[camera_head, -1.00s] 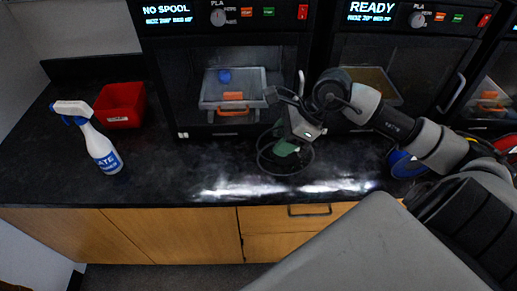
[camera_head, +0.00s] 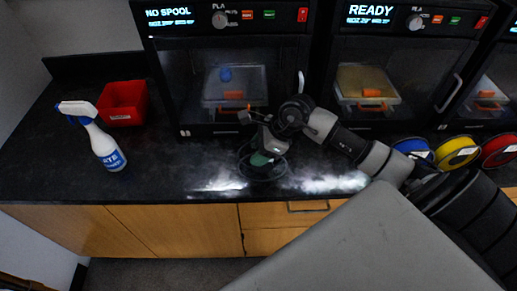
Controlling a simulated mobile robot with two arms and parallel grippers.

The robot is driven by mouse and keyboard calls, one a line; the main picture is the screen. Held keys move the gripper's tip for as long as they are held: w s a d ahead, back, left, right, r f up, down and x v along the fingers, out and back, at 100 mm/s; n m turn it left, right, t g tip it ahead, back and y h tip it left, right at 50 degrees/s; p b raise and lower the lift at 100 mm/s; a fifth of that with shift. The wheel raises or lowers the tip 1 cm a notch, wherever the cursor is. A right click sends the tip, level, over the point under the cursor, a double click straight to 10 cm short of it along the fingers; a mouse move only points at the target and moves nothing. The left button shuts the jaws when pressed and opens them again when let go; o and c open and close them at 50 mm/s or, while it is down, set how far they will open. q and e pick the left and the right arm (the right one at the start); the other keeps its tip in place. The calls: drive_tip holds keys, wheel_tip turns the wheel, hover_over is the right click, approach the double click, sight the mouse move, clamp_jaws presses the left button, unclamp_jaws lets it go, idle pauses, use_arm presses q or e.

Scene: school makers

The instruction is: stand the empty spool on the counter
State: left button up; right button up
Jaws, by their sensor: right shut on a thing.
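The empty spool (camera_head: 262,163) shows as thin black rings around a green hub, near the middle of the head view. My right gripper (camera_head: 260,147) is shut on it from above. The gripper and the dark rings overlap, so the fingertips are partly hidden. The spool is low over the black counter (camera_head: 200,165), in front of the left printer. I cannot tell whether its lower edge touches the surface. My left gripper is not in view.
The left printer (camera_head: 228,80) reads NO SPOOL; the middle printer (camera_head: 375,80) reads READY. A spray bottle (camera_head: 106,145) and red bin (camera_head: 124,103) stand on the left. Blue (camera_head: 412,148), yellow (camera_head: 457,152) and red (camera_head: 499,150) spools stand at right. The counter between bottle and gripper is clear.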

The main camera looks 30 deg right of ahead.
drive_tip(key=shift+f, duration=0.15)
drive_tip(key=o, duration=0.9)
drive_tip(key=shift+o, duration=0.2)
drive_tip(key=b+v, duration=0.1)
drive_tip(key=v, duration=1)
drive_tip(key=shift+b, duration=0.4)
drive_tip(key=shift+s+d+r, duration=0.15)
drive_tip(key=shift+d+r, duration=0.05)
drive_tip(key=shift+r, duration=0.4)
